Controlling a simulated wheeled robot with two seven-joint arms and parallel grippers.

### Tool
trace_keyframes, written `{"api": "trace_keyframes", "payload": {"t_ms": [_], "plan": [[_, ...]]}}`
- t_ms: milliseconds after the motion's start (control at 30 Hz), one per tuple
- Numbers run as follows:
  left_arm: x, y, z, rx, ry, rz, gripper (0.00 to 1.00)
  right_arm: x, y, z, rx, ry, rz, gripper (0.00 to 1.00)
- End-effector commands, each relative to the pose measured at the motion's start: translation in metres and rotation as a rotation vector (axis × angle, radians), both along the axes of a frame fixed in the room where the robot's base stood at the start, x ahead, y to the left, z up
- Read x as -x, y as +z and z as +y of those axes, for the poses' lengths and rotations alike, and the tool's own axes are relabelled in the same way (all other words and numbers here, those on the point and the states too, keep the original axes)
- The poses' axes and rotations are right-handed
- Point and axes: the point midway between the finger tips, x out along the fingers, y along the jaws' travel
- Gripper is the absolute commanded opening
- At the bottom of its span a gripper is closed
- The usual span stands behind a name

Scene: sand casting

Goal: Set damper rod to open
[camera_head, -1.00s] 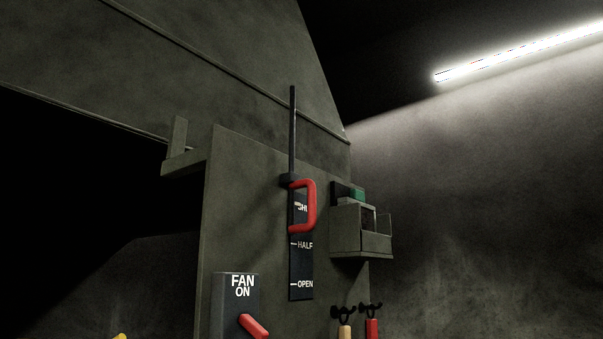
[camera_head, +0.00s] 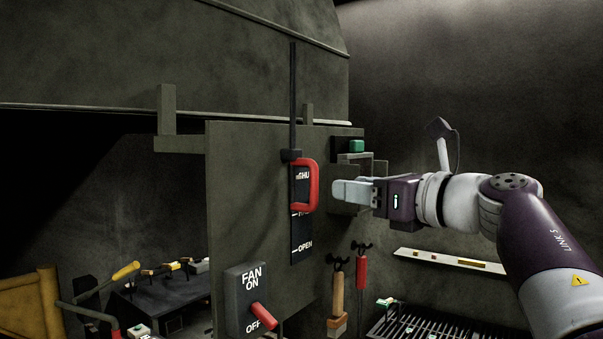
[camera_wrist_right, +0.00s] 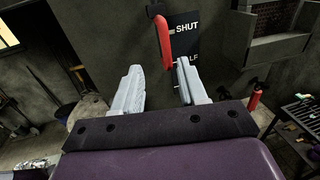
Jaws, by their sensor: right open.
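The damper rod (camera_head: 293,95) runs vertically down the dark panel and ends in a red loop handle (camera_head: 313,185). The handle sits at the top of the black scale plate (camera_head: 301,245), beside the SHUT mark, with the OPEN mark below it. My right gripper (camera_head: 338,191) is just right of the handle, at about its height, apart from it in the picture. In the right wrist view the open fingers (camera_wrist_right: 157,85) point toward the plate, and the red handle (camera_wrist_right: 163,38) shows beyond and between them. Nothing is between the fingers. My left gripper is not in view.
A fan switch box (camera_head: 246,300) with a red lever is below left. Hanging tools (camera_head: 338,295) are below the plate. A bench with tools (camera_head: 160,300) stands at left.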

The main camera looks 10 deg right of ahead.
Motion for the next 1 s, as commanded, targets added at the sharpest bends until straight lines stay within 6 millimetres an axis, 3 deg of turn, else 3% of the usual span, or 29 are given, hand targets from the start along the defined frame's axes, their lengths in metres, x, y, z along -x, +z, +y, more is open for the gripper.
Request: {"api": "trace_keyframes", "payload": {"t_ms": [300, 500, 867, 967, 1000], "plan": [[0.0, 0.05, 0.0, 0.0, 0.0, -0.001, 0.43, -0.062, 0.008, 0.042, -0.006, 0.003, 0.006, 0.42], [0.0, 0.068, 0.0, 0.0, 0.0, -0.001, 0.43, -0.093, 0.005, 0.062, -0.007, 0.0, 0.004, 0.42], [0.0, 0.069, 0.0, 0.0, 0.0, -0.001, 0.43, -0.102, 0.0, 0.067, -0.007, -0.002, 0.002, 0.42], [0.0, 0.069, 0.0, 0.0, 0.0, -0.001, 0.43, -0.102, 0.0, 0.067, -0.007, -0.002, 0.002, 0.16], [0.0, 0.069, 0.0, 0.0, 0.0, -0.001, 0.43, -0.102, 0.0, 0.067, -0.007, -0.003, 0.002, 0.03]]}}
